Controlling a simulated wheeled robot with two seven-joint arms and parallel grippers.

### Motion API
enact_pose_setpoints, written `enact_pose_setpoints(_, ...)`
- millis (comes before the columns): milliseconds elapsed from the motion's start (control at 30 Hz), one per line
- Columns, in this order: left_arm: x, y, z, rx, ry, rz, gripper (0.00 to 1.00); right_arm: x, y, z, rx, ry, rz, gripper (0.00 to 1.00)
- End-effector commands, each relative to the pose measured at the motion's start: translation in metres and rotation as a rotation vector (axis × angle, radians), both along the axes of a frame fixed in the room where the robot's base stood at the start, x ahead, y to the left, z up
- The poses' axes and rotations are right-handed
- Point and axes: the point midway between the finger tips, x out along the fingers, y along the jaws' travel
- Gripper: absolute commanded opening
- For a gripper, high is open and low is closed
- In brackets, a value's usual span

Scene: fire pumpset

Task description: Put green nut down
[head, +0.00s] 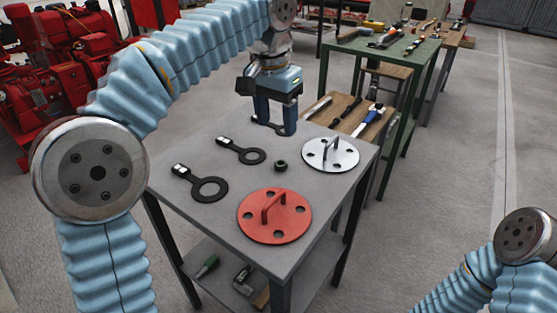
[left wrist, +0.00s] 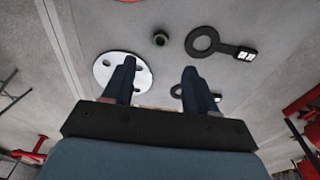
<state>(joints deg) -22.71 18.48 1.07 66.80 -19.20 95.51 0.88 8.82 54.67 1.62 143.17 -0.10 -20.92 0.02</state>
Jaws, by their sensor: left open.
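The small dark green nut (head: 280,165) stands on the grey table (head: 190,222), between the black ring tags and the white round plate. It also shows in the left wrist view (left wrist: 160,39), beyond my fingertips and apart from them. My left gripper (head: 275,128) is over the far part of the table, fingers pointing down. In the left wrist view its two fingers (left wrist: 158,66) are spread with nothing held between them. My right gripper is out of view; only part of my right arm shows at the lower right.
A white plate with a handle (head: 344,153) and a red one (head: 293,222) lie on the right half. A green tool table (head: 400,58) stands behind. Tools lie on the lower shelf.

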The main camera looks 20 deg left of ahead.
Motion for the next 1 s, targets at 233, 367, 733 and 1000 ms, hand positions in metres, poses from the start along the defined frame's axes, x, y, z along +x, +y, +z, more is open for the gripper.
enact_pose_setpoints(233, 0.005, -0.002, -0.05, 0.001, 0.002, 0.0, 0.57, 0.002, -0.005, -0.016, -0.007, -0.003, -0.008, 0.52)
enact_pose_setpoints(367, 0.007, -0.002, -0.059, 0.0, 0.0, 0.001, 0.57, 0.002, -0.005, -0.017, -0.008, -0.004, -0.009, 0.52)
enact_pose_setpoints(733, 0.014, -0.003, -0.107, 0.0, 0.001, 0.0, 0.57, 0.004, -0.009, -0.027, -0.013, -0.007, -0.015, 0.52)
enact_pose_setpoints(1000, 0.015, -0.003, -0.108, 0.0, -0.001, 0.001, 0.54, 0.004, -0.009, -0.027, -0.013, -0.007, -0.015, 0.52)
